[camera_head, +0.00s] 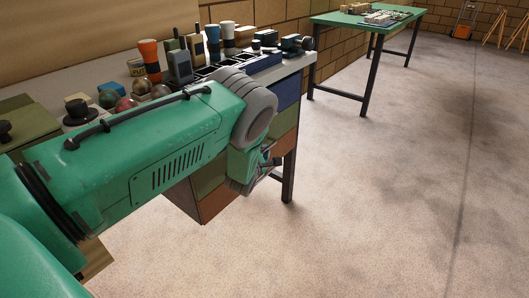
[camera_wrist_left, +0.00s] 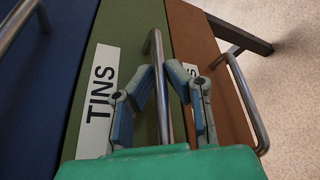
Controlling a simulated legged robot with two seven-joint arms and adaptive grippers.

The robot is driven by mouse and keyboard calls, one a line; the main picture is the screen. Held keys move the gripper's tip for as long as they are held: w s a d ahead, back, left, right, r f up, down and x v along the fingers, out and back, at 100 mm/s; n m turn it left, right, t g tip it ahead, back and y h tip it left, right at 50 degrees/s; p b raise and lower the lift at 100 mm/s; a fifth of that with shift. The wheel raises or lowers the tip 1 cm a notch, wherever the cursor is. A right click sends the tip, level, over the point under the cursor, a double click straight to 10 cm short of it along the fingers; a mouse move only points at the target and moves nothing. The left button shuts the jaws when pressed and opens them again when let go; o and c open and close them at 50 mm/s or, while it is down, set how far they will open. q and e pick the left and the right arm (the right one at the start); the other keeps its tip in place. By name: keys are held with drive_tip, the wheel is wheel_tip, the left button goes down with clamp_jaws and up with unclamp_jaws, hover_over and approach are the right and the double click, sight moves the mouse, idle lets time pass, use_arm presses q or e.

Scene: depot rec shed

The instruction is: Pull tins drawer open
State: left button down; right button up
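The tins drawer (camera_wrist_left: 118,50) has a green front and a white label reading TINS in the left wrist view. Its metal bar handle (camera_wrist_left: 160,85) runs along the front. My left gripper (camera_wrist_left: 163,69) has one finger on each side of this handle, with the fingers apart and small gaps seeming to show beside the bar. I cannot tell whether a finger touches it. The drawer looks level with its neighbours. In the head view my left gripper (camera_head: 255,172) is at the drawer fronts, and my arm hides much of them. My right gripper is not in view.
A blue drawer (camera_wrist_left: 50,80) and a brown drawer (camera_wrist_left: 205,60) with their own handles flank the green one. A green table (camera_head: 350,20) stands farther back.

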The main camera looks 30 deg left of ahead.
use_arm(q)
drive_tip(key=s+d+b, duration=0.1)
drive_tip(key=s+d, duration=0.1)
drive_tip(key=d, duration=2.6)
drive_tip(key=shift+s+d+f, duration=0.3)
drive_tip(key=shift+d, duration=0.05)
drive_tip(key=c, duration=1.6)
unclamp_jaws()
drive_tip(key=shift+r, duration=0.1)
drive_tip(key=shift+r, duration=0.1)
drive_tip(key=v, duration=1.1)
drive_tip(key=shift+s, duration=0.35)
